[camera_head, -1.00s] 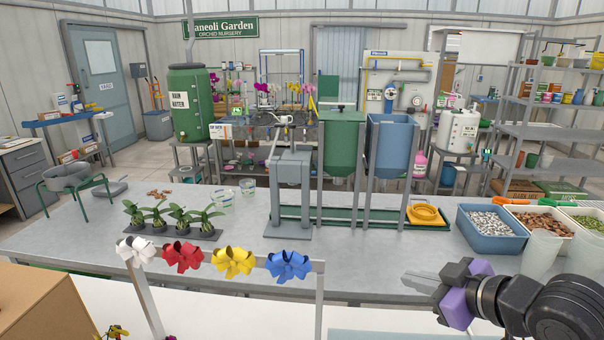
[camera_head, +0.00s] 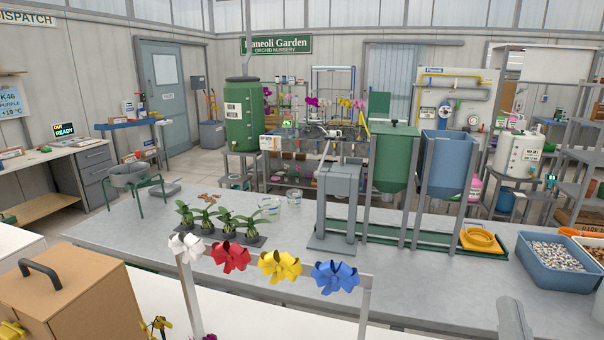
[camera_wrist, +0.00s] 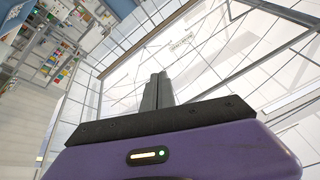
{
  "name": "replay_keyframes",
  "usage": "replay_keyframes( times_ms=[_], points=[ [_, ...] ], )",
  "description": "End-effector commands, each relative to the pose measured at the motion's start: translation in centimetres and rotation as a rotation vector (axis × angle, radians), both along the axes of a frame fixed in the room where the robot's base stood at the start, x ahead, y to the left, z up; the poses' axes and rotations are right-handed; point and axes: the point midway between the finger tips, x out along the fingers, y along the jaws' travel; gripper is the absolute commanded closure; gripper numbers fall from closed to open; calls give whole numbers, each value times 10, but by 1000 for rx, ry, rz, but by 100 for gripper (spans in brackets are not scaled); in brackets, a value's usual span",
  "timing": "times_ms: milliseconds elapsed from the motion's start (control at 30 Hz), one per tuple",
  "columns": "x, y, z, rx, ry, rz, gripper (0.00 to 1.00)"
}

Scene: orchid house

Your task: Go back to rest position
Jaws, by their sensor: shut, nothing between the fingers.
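My gripper (camera_wrist: 158,82) shows in the wrist view with its two grey fingers together and nothing between them. Its purple body fills the bottom of that view. The fingers point up toward the glazed roof. In the head view, only the grey fingers of my gripper (camera_head: 508,305) show, upright at the bottom right edge in front of the long grey table (camera_head: 440,295). The rest of my arm is out of that view.
A rack with white, red, yellow and blue bows (camera_head: 336,276) stands in front of the table. A blue bin of pebbles (camera_head: 545,270) sits at the table's right end. Green (camera_head: 396,160) and blue (camera_head: 444,165) hoppers stand mid-table. A brown box (camera_head: 70,295) is at the lower left.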

Motion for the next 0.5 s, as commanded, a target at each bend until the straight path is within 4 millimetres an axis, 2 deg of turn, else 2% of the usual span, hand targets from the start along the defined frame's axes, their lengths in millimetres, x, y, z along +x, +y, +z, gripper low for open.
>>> replay_keyframes(
  times_ms=[33,100,267,500],
  points=[
    [-14,5,-19,15,26,-16,100],
    [-34,8,-41,20,59,-41,100],
    [-81,19,-86,-1,155,-73,100],
    [-159,39,-148,-100,345,-46,100]
  ],
)
